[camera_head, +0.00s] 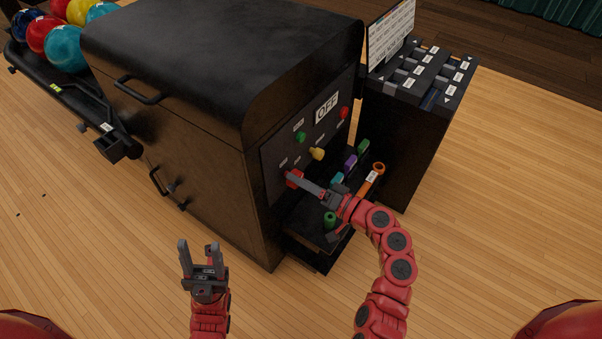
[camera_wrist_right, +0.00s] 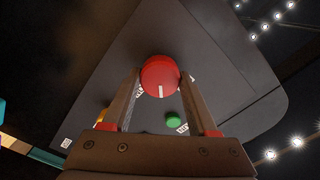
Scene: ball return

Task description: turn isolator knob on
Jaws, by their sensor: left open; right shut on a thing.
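The red isolator knob (camera_head: 293,178) is on the lower left of the control panel (camera_head: 275,160) on the black machine's side. In the right wrist view the knob (camera_wrist_right: 160,76) is round and red with a white pointer line at its lower edge. My right gripper (camera_head: 300,181) is shut on the knob, one finger on each side of it. My left gripper (camera_head: 199,252) is open and empty, above the floor left of the machine and apart from it. An "OFF" sign (camera_head: 327,107) shows on the panel's upper part.
The panel also carries a green button (camera_head: 301,137), a yellow knob (camera_head: 317,154) and a red button (camera_head: 344,113). Below it, a shelf holds coloured handles and an orange tool (camera_head: 372,180). A labelled black cabinet (camera_head: 420,80) stands at the right. The wooden floor in front is clear.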

